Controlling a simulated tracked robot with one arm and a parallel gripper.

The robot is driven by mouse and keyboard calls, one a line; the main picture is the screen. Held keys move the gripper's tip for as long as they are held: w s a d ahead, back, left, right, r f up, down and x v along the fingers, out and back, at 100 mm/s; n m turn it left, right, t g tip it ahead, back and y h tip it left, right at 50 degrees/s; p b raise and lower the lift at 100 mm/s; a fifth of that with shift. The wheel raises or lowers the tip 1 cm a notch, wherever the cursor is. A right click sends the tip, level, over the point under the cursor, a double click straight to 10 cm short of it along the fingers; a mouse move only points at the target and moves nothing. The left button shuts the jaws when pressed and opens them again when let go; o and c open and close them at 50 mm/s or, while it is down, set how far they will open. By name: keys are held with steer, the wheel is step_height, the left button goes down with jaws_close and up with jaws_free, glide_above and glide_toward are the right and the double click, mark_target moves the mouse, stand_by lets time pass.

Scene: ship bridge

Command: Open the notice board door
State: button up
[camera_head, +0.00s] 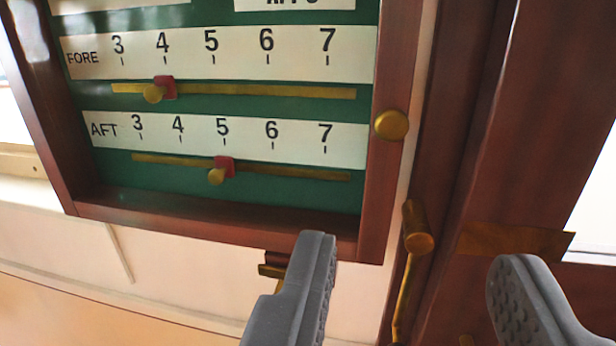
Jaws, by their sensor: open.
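The notice board (265,187) fills the upper left of the view, with a green back and a dark red-brown wooden frame. Its door frame edge (372,200) runs down the right side and carries a round brass knob (391,125). The door looks shut. Inside are FORE and AFT scales numbered 3 to 7, each with a brass slider. My gripper (412,262) is open and empty, its two grey fingers wide apart. The left finger overlaps the board's lower edge in the picture; the right finger is at the lower right. The knob is above the gap between them, apart from both.
A brass lever handle (416,238) on a dark wooden post (480,120) stands right of the board, close to the knob. A brass bracket (270,268) sits below the board's lower edge. Pale wall (170,265) lies under the board, and a bright window opening is at the right.

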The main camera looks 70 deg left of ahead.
mark_target(392, 127)
steer(key=p+x, duration=0.1)
steer(key=x, duration=1.2)
steer(key=shift+w+a+p, duration=0.2)
steer(key=shift+a+p, duration=0.05)
steer(key=shift+p, duration=0.05)
steer(key=shift+c, duration=0.3)
jaws_close()
